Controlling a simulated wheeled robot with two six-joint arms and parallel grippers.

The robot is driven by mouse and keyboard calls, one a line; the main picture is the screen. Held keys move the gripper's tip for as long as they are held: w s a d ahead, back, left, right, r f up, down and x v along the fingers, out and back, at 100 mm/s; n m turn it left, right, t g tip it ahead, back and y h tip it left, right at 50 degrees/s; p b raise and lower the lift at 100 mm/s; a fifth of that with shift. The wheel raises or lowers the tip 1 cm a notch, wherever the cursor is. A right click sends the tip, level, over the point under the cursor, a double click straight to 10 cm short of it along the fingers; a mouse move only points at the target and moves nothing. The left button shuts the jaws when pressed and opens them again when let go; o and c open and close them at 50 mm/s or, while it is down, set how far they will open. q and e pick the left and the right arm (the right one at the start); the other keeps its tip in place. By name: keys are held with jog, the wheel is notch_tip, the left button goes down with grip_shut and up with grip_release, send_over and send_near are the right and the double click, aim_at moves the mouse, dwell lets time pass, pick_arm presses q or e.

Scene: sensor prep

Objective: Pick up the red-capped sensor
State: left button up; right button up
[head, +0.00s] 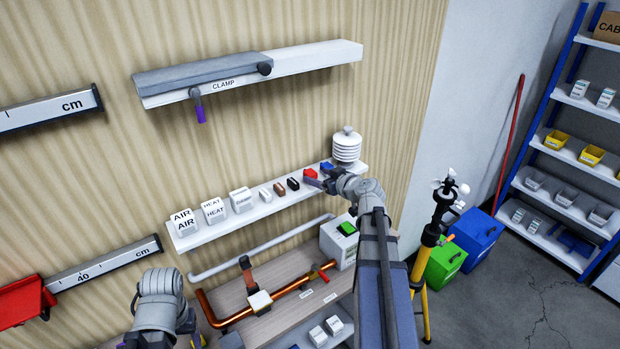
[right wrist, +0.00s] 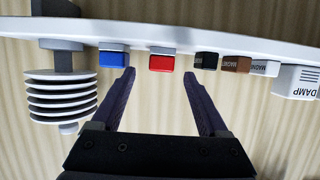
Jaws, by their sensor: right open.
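The red-capped sensor (head: 310,173) sits on the white wall shelf (head: 187,243), between a blue-capped one (head: 326,166) and a black one (head: 293,184). In the right wrist view, the red sensor (right wrist: 161,62) lies between the lines of my right gripper's open fingers (right wrist: 159,76), whose tips are level with its front or just short of it. Nothing is between the fingers. In the head view my right gripper (head: 323,181) is in front of the shelf near the red cap. My left arm's end (head: 158,288) is low at the left; its jaws cannot be made out.
A white ribbed shield (head: 346,147) stands at the shelf's right end. Brown and white small blocks and white boxes (head: 241,200) line the shelf leftward. A clamp rail (head: 250,75) hangs above. A copper pipe (head: 230,318) and a green-buttoned box (head: 341,240) are below.

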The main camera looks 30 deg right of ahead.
aim_at(311, 172)
jog(key=shift+b+x, duration=0.75)
jog(key=shift+x, duration=1.85)
jog(key=shift+r, duration=0.25)
jog(key=shift+c, duration=0.7)
grip_shut()
